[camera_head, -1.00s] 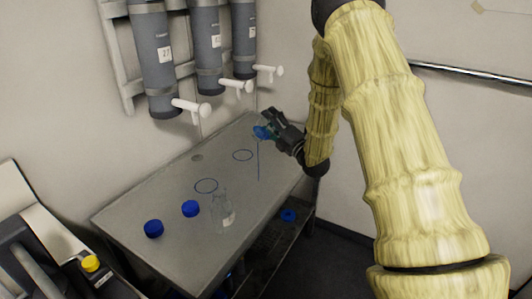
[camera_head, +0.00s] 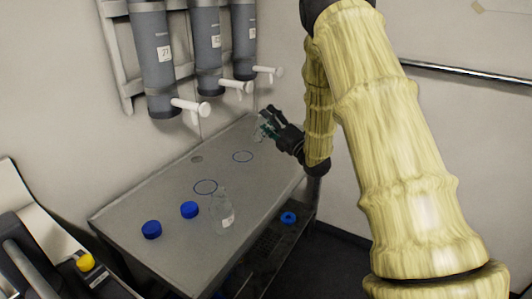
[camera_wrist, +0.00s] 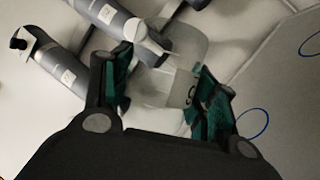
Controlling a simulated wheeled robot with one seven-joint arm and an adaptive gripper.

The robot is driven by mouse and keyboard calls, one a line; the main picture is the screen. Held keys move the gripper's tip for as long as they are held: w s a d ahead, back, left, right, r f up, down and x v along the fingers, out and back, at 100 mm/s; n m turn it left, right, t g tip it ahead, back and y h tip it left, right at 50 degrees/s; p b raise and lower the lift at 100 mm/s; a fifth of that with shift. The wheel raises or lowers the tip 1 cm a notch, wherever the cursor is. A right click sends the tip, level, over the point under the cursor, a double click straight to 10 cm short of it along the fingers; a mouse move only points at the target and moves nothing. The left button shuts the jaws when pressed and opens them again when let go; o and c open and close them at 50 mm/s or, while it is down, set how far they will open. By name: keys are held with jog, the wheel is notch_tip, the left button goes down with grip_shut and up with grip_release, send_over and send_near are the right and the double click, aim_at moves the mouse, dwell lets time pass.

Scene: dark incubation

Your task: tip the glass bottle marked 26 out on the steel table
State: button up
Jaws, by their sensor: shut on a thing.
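My gripper (camera_head: 268,131) is shut on a clear glass bottle (camera_wrist: 165,80), which lies between its fingers in the wrist view. A small dark mark shows on the bottle near one finger, but I cannot read it. In the head view the bottle is faint against the wall and looks tilted. It appears empty, with no blue in it and no stream below it. The gripper is above the far right end of the steel table (camera_head: 240,181). I see no blue pool on the table.
A second clear bottle (camera_head: 222,214) stands on the table near two blue caps (camera_head: 152,230) (camera_head: 189,210). Grey dispensers (camera_head: 156,60) with white taps hang on the wall. A blue ring-like thing (camera_head: 288,217) is on the lower shelf.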

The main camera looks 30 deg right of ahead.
aim_at(272, 129)
jog(key=shift+w+d+f+m+h+p, duration=0.15)
jog(key=shift+f+m+h+p, duration=0.15)
jog(key=shift+m, duration=0.3)
jog(key=shift+s+d+f+m+h+p, duration=0.1)
jog(key=shift+d+f+m+h+p, duration=0.1)
jog(key=shift+m+h+p, duration=0.3)
jog(key=shift+w+d+f+m+g, duration=0.15)
jog(key=shift+f+m+g, duration=0.1)
jog(key=shift+f+m, duration=0.3)
jog(key=shift+w+f+m+g, duration=0.1)
jog(key=shift+f+m+g, duration=0.2)
jog(key=shift+m, duration=0.45)
jog(key=shift+p, duration=0.3)
jog(key=shift+f+m+g+h+p, duration=0.25)
jog(key=shift+f+m+h+p, duration=0.2)
jog(key=shift+m+p, duration=0.35)
jog(key=shift+d+f+m+g+p, duration=0.1)
jog(key=shift+f+m+g+p, duration=0.3)
jog(key=shift+f+m, duration=0.75)
